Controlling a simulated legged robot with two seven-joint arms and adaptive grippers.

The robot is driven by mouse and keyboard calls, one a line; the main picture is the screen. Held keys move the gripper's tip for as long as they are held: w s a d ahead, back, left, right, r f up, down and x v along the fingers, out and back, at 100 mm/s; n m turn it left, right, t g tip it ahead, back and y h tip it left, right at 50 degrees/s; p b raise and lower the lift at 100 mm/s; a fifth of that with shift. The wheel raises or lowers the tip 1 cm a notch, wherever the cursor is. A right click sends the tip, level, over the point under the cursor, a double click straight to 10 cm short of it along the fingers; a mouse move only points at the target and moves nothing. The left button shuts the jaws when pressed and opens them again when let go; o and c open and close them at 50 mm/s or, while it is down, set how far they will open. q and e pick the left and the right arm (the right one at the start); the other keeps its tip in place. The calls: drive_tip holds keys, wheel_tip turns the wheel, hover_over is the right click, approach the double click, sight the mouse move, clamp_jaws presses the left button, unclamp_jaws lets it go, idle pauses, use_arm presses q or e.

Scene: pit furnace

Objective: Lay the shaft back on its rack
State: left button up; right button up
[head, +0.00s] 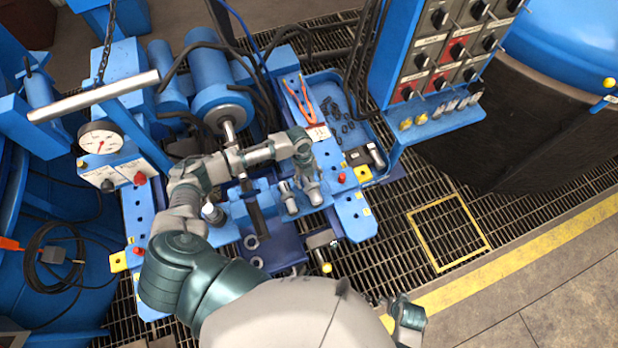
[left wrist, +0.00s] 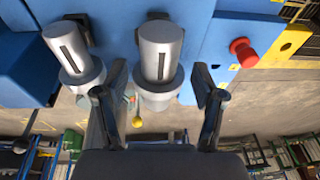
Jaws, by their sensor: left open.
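Two grey metal shafts with a dark slot along each stand side by side at the blue rack in the left wrist view, a right one (left wrist: 160,55) and a left one (left wrist: 75,52). Each has a wider collar. My left gripper (left wrist: 157,88) is open, with one finger on either side of the right shaft; I cannot tell whether they touch it. In the head view my left gripper (head: 311,188) reaches down over the blue rack (head: 350,213), beside a shaft (head: 287,197). The gripper hides part of the rack there.
A red knob (left wrist: 242,52) sits right of the shafts. A gauge (head: 100,138), a blue motor-like cylinder (head: 218,85) and a control panel (head: 445,60) surround the bench. A blue tray (head: 385,140) holds small dark parts. The grated floor at right is clear.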

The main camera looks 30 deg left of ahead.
use_arm(q)
drive_tip(key=v, duration=1.1)
drive_tip(key=shift+a+r, duration=0.2)
drive_tip(key=shift+r, duration=0.2)
